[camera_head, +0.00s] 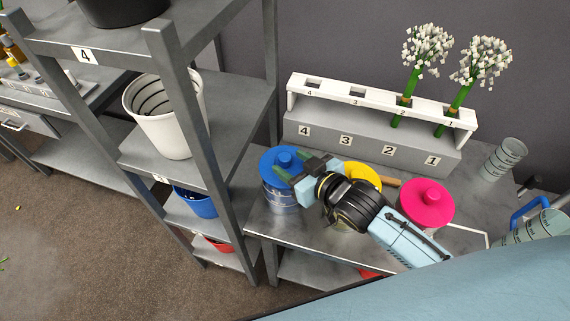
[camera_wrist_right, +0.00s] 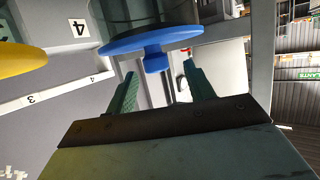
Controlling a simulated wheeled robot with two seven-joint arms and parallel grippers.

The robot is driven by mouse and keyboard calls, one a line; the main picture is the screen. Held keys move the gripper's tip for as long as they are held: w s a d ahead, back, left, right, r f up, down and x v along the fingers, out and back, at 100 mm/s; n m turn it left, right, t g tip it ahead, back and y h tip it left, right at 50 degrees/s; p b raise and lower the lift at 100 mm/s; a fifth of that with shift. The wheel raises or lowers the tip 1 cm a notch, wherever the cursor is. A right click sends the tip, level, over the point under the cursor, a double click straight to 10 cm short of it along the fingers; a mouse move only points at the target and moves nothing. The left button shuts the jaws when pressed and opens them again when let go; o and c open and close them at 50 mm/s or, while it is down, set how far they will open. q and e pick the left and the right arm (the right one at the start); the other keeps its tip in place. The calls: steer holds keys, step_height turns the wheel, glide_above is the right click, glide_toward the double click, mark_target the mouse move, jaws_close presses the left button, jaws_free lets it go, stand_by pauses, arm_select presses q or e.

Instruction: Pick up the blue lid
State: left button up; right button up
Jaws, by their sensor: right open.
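The blue lid (camera_head: 272,161) with a round knob sits on a clear jar (camera_head: 283,199) at the left end of the metal table. My right gripper (camera_head: 295,168) is open beside the lid, its green fingers pointing toward the knob. In the right wrist view, the blue lid (camera_wrist_right: 125,43) appears upside down with its knob between and just beyond the two fingertips (camera_wrist_right: 158,68). I cannot tell whether the fingers touch it. My left gripper is not in view.
A yellow lid (camera_head: 372,172) is partly behind my right wrist; a pink lid (camera_head: 427,203) stands right of it. A numbered rack (camera_head: 375,142) with two white flower bunches stands behind. A grey shelf (camera_head: 230,120) with buckets stands close on the left.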

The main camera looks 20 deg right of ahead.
mark_target(289, 160)
steer(key=x, duration=0.3)
steer(key=shift+w+d+f, duration=0.1)
steer(key=shift+w+f, duration=0.1)
steer(key=shift+w, duration=0.3)
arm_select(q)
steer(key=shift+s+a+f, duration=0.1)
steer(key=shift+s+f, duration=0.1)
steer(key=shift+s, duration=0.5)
arm_select(e)
steer(key=c, duration=1)
